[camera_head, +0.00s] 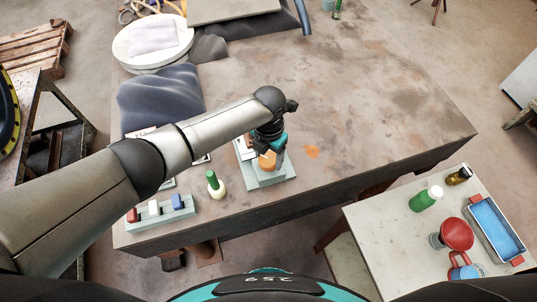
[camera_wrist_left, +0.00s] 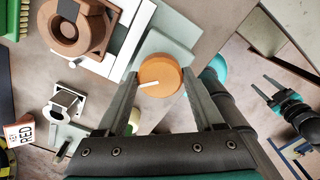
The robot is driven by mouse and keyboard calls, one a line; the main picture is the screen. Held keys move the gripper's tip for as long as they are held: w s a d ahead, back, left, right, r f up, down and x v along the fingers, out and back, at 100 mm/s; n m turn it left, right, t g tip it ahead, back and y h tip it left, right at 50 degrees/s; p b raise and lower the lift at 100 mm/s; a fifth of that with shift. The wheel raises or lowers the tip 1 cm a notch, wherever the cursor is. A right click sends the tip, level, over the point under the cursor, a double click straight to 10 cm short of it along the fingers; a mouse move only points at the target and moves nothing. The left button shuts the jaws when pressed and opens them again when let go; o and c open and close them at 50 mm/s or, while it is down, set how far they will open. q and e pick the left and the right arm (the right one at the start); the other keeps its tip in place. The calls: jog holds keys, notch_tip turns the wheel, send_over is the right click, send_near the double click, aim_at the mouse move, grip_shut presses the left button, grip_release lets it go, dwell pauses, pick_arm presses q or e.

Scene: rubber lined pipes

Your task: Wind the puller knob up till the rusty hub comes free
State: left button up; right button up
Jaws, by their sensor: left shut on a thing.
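The orange puller knob (camera_head: 267,160) sits on a pale green fixture (camera_head: 264,183) near the table's front edge. My left gripper (camera_head: 268,150) reaches it from above. In the left wrist view the knob (camera_wrist_left: 160,75) shows a white mark line, and my left gripper (camera_wrist_left: 160,83) has one finger on each side, shut on it. The rusty brown hub (camera_wrist_left: 78,27) is beside it on the same fixture, with a round opening; whether it is still seated I cannot tell. In the head view my arm mostly hides it. My right gripper (camera_wrist_left: 262,88) is apart at the right, fingers spread, empty.
A rack with red, white and blue pieces (camera_head: 156,212) and a green-topped bottle (camera_head: 214,184) stand left of the fixture. Dark cloth (camera_head: 160,95) lies behind. A side table (camera_head: 385,225) at right holds bottles, a red item and a blue tray. The table's right half is clear.

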aim_at(268, 159)
pick_arm(q)
jog(key=o, duration=1.4)
notch_tip(268, 159, up, 15)
jog(key=shift+r, duration=0.15)
